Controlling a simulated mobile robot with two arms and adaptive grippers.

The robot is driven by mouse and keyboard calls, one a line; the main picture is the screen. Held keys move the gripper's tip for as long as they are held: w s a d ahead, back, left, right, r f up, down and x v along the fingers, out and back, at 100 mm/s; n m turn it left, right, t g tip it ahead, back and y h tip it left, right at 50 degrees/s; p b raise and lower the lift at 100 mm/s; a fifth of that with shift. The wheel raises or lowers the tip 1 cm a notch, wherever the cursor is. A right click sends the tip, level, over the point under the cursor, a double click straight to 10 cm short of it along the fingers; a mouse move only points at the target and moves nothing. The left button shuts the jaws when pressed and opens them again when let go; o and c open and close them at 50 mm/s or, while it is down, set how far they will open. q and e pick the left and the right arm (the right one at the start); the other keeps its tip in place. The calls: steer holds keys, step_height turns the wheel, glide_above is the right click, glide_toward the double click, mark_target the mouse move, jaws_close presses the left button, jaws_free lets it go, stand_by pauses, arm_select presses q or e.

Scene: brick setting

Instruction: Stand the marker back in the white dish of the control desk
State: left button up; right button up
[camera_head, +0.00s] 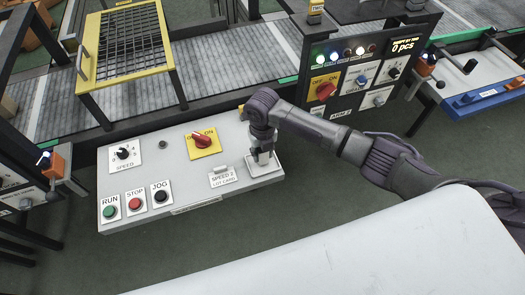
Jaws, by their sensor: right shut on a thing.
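The control desk (185,170) is a light grey panel left of centre. My right arm reaches in from the right, and its gripper (262,147) points down over the desk's right end. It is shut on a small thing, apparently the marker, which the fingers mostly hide. The white dish (277,171) lies directly below the gripper on the desk. I cannot tell whether the marker touches the dish. My left gripper is not in view.
The desk carries a red rotary switch (202,139) on a yellow plate, a speed knob (123,153), a card holder (222,177) and several push buttons. A dark control panel (350,80) and a conveyor (225,60) stand behind. A large white surface (370,250) fills the lower right.

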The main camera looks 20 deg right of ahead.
steer(key=o, duration=0.5)
steer(key=shift+f, duration=0.15)
steer(key=o, duration=0.4)
steer(key=shift+r, duration=0.25)
step_height(320, 180, up, 12)
steer(key=shift+f+b, duration=0.1)
steer(key=shift+b, duration=0.7)
